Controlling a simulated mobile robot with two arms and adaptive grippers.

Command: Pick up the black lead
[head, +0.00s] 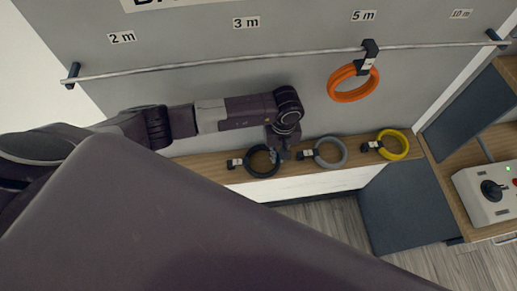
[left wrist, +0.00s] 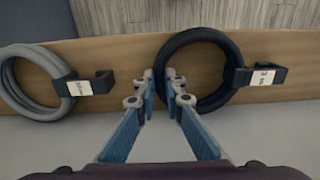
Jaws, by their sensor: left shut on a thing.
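The black lead (head: 249,164) is a coiled ring with a black hook and a white tag, lying on the wooden shelf (head: 222,172). It also shows in the left wrist view (left wrist: 200,36). My left gripper (head: 281,154) reaches down to the ring's side nearest the grey lead. In the left wrist view its two fingertips (left wrist: 161,77) are shut on that side of the coil. The coil still appears to be at the shelf. My right gripper is not in view.
A grey lead (head: 343,147) and a yellow lead (head: 404,147) lie further right on the shelf. An orange lead (head: 352,94) hangs from the metal rail (head: 210,63), below length labels. A joystick box (head: 490,195) stands at far right.

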